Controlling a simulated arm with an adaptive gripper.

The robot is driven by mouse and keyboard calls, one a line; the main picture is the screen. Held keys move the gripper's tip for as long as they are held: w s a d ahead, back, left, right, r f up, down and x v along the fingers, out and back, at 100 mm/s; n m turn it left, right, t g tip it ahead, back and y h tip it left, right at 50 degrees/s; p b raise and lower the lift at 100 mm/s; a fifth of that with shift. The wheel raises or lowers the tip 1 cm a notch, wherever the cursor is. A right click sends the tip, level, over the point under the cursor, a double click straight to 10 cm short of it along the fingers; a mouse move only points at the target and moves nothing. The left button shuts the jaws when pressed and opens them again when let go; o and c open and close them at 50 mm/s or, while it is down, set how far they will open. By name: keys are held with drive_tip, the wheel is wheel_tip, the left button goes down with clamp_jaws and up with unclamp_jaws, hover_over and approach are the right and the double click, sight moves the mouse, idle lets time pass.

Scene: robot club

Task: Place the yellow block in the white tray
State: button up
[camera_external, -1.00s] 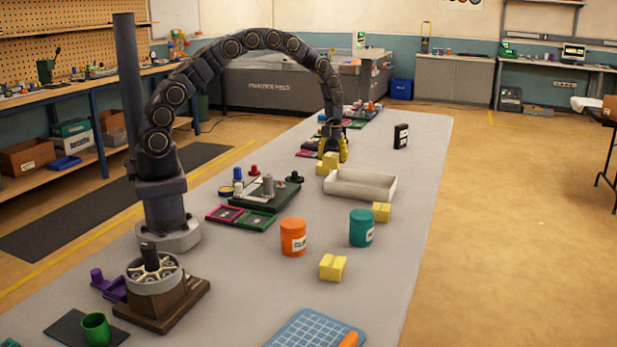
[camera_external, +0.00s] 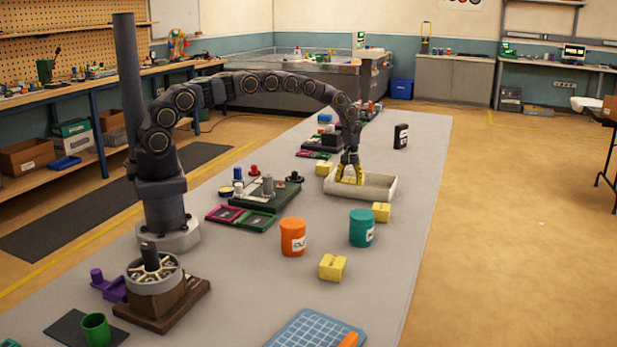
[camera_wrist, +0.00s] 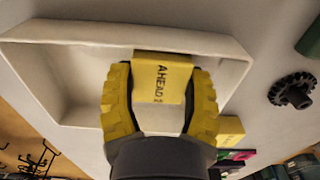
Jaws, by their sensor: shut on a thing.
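My gripper (camera_external: 349,174) has yellow fingers and is shut on a yellow block (camera_wrist: 161,80). In the wrist view the block sits between the two fingers, over the inside of the white tray (camera_wrist: 45,40). In the external view the fingers are at the left part of the white tray (camera_external: 379,191), within its outline; the held block is mostly hidden there. I cannot tell whether the block touches the tray floor. Another yellow block (camera_external: 323,168) lies just outside the tray's left end.
Further yellow blocks stand near the tray (camera_external: 381,212) and in front (camera_external: 333,267). A teal jar (camera_external: 361,228) and an orange jar (camera_external: 293,237) stand nearer. A black box (camera_external: 401,136) is behind. A green board with parts (camera_external: 265,196) is left.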

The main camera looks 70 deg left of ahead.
sight(350, 179)
drive_tip(key=shift+f, duration=0.3)
drive_tip(key=o, duration=1.1)
drive_tip(key=shift+c, duration=0.2)
wheel_tip(350, 179, up, 12)
drive_tip(key=s+d+r+m, duration=0.2)
drive_tip(key=s+d+r, duration=0.1)
drive_tip(key=s+r, duration=0.55)
drive_tip(key=s+d+r+m, duration=0.1)
drive_tip(key=s+r, duration=0.2)
drive_tip(key=s, duration=0.4)
drive_tip(key=s+d+r+m+g, duration=0.1)
drive_tip(key=s+r+m, duration=0.1)
drive_tip(key=s+r, duration=0.35)
drive_tip(key=s+d+r+m, duration=0.1)
drive_tip(key=s, duration=0.7)
drive_tip(key=s+d+f+m, duration=0.1)
drive_tip(key=s+m, duration=0.2)
drive_tip(key=s, duration=1.2)
drive_tip(key=shift+s+d+g, duration=0.25)
drive_tip(key=shift+d+g, duration=0.05)
drive_tip(key=shift+d, duration=0.05)
